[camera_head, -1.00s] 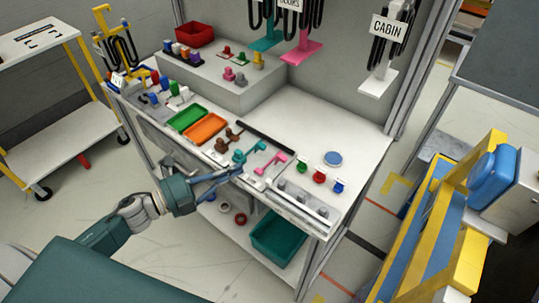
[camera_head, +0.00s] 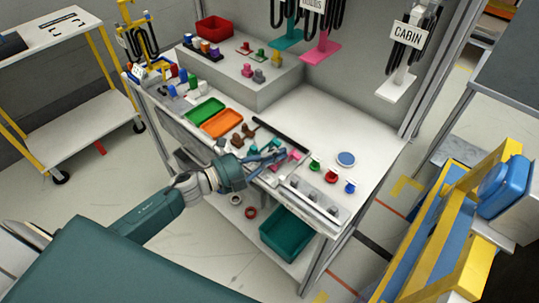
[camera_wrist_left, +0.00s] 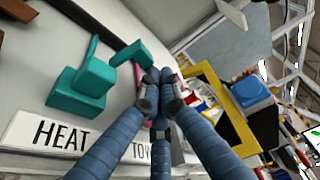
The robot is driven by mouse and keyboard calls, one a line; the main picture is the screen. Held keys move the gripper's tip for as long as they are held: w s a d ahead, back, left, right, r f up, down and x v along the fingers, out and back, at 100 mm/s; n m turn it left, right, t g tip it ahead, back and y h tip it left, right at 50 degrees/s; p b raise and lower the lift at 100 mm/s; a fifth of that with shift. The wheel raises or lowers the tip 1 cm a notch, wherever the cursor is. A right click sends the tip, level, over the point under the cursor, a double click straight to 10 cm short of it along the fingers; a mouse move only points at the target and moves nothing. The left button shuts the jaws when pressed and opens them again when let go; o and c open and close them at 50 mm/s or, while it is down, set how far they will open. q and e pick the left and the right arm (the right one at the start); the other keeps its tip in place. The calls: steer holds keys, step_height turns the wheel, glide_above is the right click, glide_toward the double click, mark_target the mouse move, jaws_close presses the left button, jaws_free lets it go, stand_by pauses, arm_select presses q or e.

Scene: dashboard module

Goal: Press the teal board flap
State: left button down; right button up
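The teal board flap (camera_wrist_left: 88,85) shows in the left wrist view as a teal block with an upright tab and a separate-looking teal arm end (camera_wrist_left: 145,52), behind a white HEAT label. In the head view the teal part (camera_head: 272,145) is partly hidden by my left gripper. My left gripper (camera_wrist_left: 160,88) has its blue fingers drawn together at the tips, with nothing seen between them. The tips are just right of the teal part and seem close to its arm end; I cannot tell if they touch. In the head view the gripper (camera_head: 278,156) lies over the bench's front edge. My right gripper is not in view.
A pink part (camera_head: 295,156) stands right of the teal one, a brown part (camera_head: 243,135) left of it. An orange tray (camera_head: 222,123) and green tray (camera_head: 205,110) lie farther left. A grey strip (camera_head: 312,202) with several knobs is on the right.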

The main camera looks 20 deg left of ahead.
mark_target(271, 145)
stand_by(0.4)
arm_select(q)
steer(key=shift+a+r+n+b, duration=0.2)
steer(key=shift+n+b, duration=0.1)
steer(key=shift+n, duration=0.2)
steer(key=shift+w+a+r+n, duration=0.1)
steer(key=shift+a+r+n, duration=0.1)
steer(key=shift+n, duration=0.3)
steer(key=shift+w+a+r+n+t+h+b, duration=0.15)
steer(key=shift+a+n+t+h+b, duration=0.15)
steer(key=shift+n, duration=0.2)
steer(key=shift+a+r+n+t+h+b, duration=0.1)
steer(key=shift+r+n+t+b, duration=0.1)
steer(key=shift+n+b, duration=0.25)
steer(key=shift+w+a+r+n+t, duration=0.1)
steer(key=shift+a+r+n+t, duration=0.1)
steer(key=shift+n, duration=0.35)
steer(key=shift+w+a+r+n+t, duration=0.1)
steer(key=shift+a+n, duration=0.05)
steer(key=shift+n, duration=0.35)
steer(key=shift+s+a+f+b, duration=0.1)
steer(key=shift+b, duration=0.2)
